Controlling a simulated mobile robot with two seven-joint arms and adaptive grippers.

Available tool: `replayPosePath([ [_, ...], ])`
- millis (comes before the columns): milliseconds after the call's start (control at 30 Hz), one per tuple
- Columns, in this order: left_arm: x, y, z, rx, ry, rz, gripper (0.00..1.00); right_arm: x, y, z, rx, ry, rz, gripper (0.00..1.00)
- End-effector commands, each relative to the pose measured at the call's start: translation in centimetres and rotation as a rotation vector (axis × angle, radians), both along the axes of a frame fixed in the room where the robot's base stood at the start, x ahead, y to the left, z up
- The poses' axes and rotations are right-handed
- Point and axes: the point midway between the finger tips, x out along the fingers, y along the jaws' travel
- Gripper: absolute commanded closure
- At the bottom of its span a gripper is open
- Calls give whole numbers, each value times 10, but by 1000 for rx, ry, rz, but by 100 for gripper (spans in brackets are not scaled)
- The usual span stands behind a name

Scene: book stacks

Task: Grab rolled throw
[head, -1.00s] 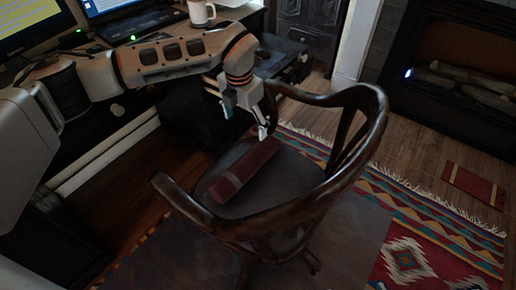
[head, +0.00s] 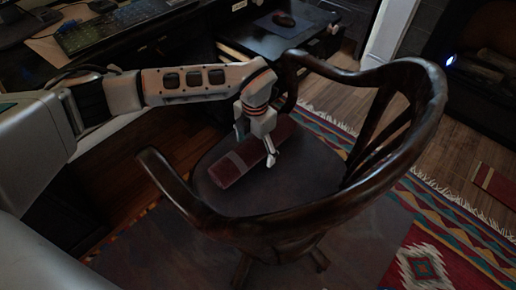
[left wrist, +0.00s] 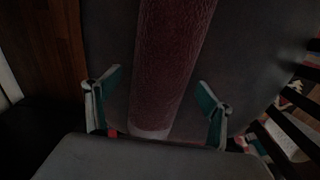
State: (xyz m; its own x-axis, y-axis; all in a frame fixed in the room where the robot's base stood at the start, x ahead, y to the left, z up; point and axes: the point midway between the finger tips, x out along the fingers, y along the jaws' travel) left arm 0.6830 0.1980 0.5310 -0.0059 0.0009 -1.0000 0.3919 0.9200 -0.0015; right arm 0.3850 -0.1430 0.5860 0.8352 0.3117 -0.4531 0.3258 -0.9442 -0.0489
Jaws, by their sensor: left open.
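The rolled throw (head: 236,165) is a dark red roll with a paler band, lying on the seat of a dark wooden armchair (head: 408,90). In the left wrist view the throw (left wrist: 172,60) runs up the middle of the picture. My left gripper (head: 256,148) is over the seat at the throw, pointing down. In the left wrist view its two fingers (left wrist: 157,100) are apart, one on each side of the throw, with gaps between them and it. It is open and empty. My right gripper is not in view.
The chair's curved back and armrests surround the seat on the near and right sides. A desk with a keyboard (head: 117,25) stands at the upper left. A patterned rug (head: 425,262) lies at the right, and a fireplace (head: 490,65) is beyond it.

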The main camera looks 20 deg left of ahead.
Motion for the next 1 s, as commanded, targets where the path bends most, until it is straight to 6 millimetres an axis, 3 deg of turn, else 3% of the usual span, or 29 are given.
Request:
replayPosePath([
  [33, -1, 0, -7, -2, 4, 0, 19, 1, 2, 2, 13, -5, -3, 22],
  [267, 2, 0, -2, -1, -6, 0, 19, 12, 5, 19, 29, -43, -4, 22],
  [400, 2, 0, -2, -1, -6, 0, 55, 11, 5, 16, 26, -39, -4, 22],
  [467, 1, 0, -3, -1, -5, 0, 68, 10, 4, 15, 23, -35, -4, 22],
  [767, 1, 0, -1, -1, -5, -1, 68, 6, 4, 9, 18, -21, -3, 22],
  [867, 2, 0, 8, 0, -9, 0, 68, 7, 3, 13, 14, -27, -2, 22],
  [1000, 5, 0, 38, 0, -18, 0, 68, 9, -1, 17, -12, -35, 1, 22],
])
